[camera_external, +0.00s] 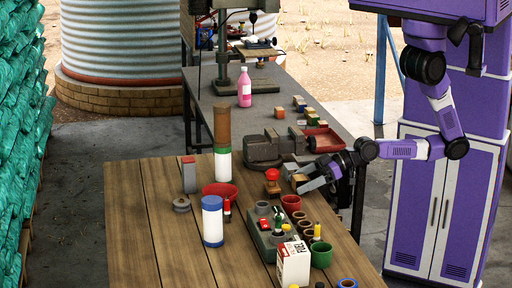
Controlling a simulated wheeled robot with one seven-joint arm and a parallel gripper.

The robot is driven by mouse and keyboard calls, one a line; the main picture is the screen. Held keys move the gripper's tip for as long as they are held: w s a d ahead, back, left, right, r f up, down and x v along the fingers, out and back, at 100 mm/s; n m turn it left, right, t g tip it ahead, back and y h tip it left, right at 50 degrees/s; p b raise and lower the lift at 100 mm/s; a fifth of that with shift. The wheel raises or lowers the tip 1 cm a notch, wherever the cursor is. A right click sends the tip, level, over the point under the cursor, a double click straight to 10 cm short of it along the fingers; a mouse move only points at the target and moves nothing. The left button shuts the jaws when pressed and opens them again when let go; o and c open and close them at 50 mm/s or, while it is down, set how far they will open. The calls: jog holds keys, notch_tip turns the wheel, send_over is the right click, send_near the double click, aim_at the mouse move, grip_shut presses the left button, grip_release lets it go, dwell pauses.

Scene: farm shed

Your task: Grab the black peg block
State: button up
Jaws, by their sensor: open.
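A dark grey-green block with several upright coloured pegs and rings (259,243) sits on the wooden table, right of the blue-and-white cylinder. It is the closest match I see to the black peg block, though its colour looks more grey than black. My gripper (304,184) is open at the end of the arm, reaching in from the right over the table's far right edge. It is behind the block in the picture and apart from it. A red-topped wooden piece (272,182) stands just left of the fingers. The small gap between the fingers is hard to see.
A white carton (293,264) and a green cup (321,255) stand close to the block's front and right. A red bowl (219,194), a blue-and-white cylinder (212,222) and a vise (264,148) are nearby. The table's left front is clear.

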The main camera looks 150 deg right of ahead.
jog(key=shift+w+d+f, duration=0.1)
jog(key=shift+w+d, duration=0.1)
jog(key=shift+w, duration=0.05)
jog(key=shift+c, duration=0.2)
jog(key=c, duration=1.5)
jog(key=shift+o, duration=0.2)
notch_tip(320, 180, up, 11)
jog(key=shift+p, duration=0.4)
notch_tip(320, 180, up, 7)
jog(key=p, duration=0.7)
send_over(299, 177)
jog(key=shift+a+r+p, duration=0.15)
jog(key=shift+r+p, duration=0.55)
jog(key=shift+r, duration=0.3)
